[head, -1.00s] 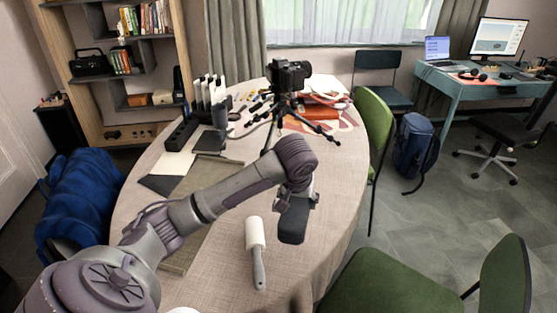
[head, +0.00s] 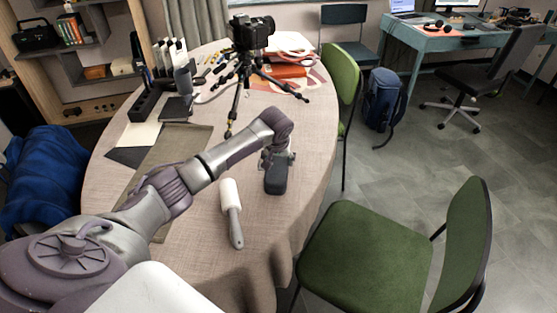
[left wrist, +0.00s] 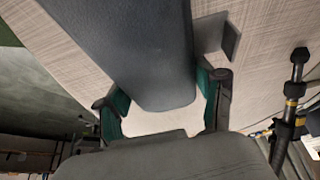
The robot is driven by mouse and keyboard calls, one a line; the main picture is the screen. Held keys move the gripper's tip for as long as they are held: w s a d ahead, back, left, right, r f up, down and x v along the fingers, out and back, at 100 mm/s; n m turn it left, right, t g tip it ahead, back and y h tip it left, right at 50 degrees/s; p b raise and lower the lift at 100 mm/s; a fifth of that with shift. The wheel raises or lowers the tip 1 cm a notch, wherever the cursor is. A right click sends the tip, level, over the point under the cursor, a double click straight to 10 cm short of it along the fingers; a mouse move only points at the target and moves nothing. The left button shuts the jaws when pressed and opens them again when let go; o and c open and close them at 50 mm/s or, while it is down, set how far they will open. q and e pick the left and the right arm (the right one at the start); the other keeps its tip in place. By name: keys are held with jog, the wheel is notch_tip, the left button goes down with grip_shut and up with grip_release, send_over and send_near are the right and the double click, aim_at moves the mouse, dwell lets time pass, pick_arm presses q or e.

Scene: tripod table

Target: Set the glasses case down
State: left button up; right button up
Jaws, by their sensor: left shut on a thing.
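The dark grey glasses case (head: 276,181) is over the right part of the table, to the right of the lint roller. My left gripper (head: 277,158) is shut on its far end. In the left wrist view the case (left wrist: 130,45) runs up out of the picture, with its rounded end between the two green-padded fingers (left wrist: 163,105). The tablecloth shows behind it. Whether the case touches the cloth I cannot tell. My right gripper is not in view.
A lint roller (head: 232,212) lies left of the case. Bare cloth lies around the case. A green chair (head: 370,245) stands by the right edge.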

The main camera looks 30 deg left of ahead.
pick_arm(q)
jog(key=shift+f, duration=0.15)
jog(key=o, duration=1.3)
jog(key=v, duration=1.2)
jog(key=shift+p, duration=0.4)
jog(key=shift+s+d, duration=0.1)
